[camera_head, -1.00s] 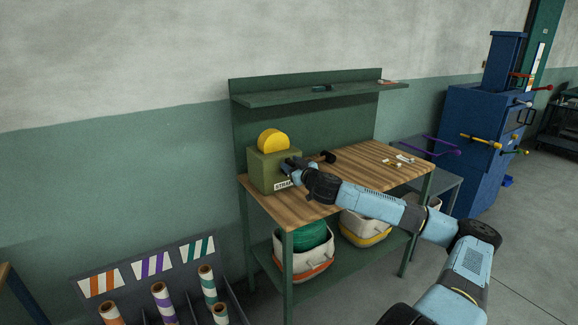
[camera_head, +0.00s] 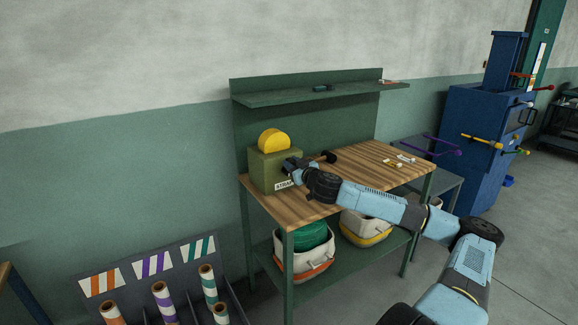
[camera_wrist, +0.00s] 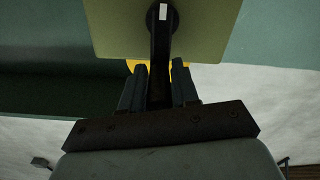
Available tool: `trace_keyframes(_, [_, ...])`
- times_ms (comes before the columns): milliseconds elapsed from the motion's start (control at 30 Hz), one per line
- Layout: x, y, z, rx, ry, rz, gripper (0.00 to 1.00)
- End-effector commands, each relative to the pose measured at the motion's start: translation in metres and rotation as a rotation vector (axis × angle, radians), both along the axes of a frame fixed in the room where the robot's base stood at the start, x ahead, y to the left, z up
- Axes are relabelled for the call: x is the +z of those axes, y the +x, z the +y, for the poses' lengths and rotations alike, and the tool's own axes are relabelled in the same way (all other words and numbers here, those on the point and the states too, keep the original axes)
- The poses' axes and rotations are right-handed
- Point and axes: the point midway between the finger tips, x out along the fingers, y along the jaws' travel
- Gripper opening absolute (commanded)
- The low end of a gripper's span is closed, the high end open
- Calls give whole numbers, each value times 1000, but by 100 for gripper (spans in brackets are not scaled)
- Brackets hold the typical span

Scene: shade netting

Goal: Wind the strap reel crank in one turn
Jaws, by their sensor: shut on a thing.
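The strap reel is an olive-green box (camera_head: 268,172) with a yellow disc (camera_head: 274,140) on top. It stands at the left end of the wooden bench top, with a label reading "STRAP" low on its front. In the wrist view the box face (camera_wrist: 215,30) fills the top, and a dark crank arm (camera_wrist: 160,45) with a white mark runs down from its hub. My gripper (camera_head: 290,166) is at the right side of the box. In the wrist view its two fingers (camera_wrist: 159,88) are shut on the crank, one on each side. The crank is mostly hidden in the head view.
The wooden bench (camera_head: 390,155) holds a dark-headed tool (camera_head: 328,157) behind my arm and small pieces at right. Bins (camera_head: 303,262) sit on its lower shelf. Striped rolls (camera_head: 163,300) stand at lower left. A blue cabinet (camera_head: 480,140) with coloured handles is at right.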

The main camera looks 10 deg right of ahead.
Motion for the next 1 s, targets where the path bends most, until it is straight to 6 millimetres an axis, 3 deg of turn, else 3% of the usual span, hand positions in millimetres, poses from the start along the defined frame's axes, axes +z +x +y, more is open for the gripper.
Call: trace_keyframes(1000, [-5, 3, -12, -8, 136, 52, 0])
